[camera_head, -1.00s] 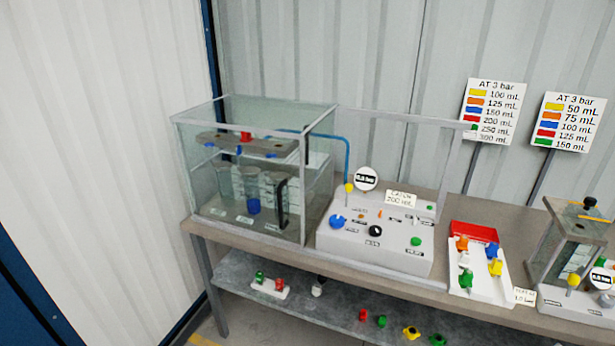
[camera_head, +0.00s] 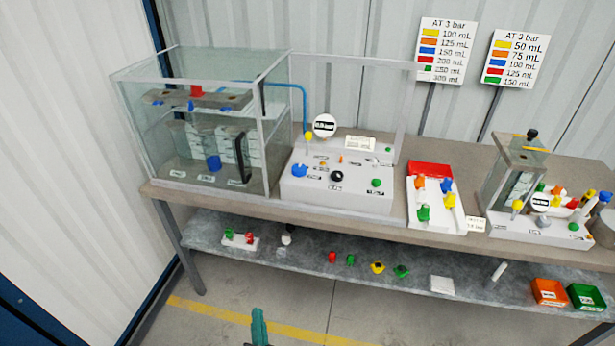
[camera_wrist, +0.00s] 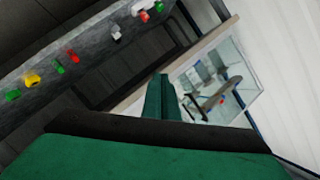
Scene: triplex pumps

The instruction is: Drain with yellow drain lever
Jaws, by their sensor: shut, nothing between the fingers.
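A yellow knob or lever (camera_head: 308,136) stands upright at the back left of the grey control panel (camera_head: 340,203), beside a round gauge (camera_head: 324,125). A similar yellow one (camera_head: 517,205) is on the smaller unit (camera_head: 535,232) at the right. I cannot tell from the labels which is the drain lever. The glass tank (camera_head: 210,120) is left of the panel and also shows in the wrist view (camera_wrist: 240,65). My green gripper (camera_head: 260,328) is at the bottom edge of the head view, shut and empty, well apart from the bench. Its fingers (camera_wrist: 162,98) point toward the tank in the wrist view.
The bench (camera_head: 400,222) has a lower shelf (camera_head: 310,255) with several small coloured parts and bins (camera_head: 550,291). A white tray of coloured knobs (camera_head: 435,215) is between the units. Two signs (camera_head: 445,50) stand behind. The floor in front is clear.

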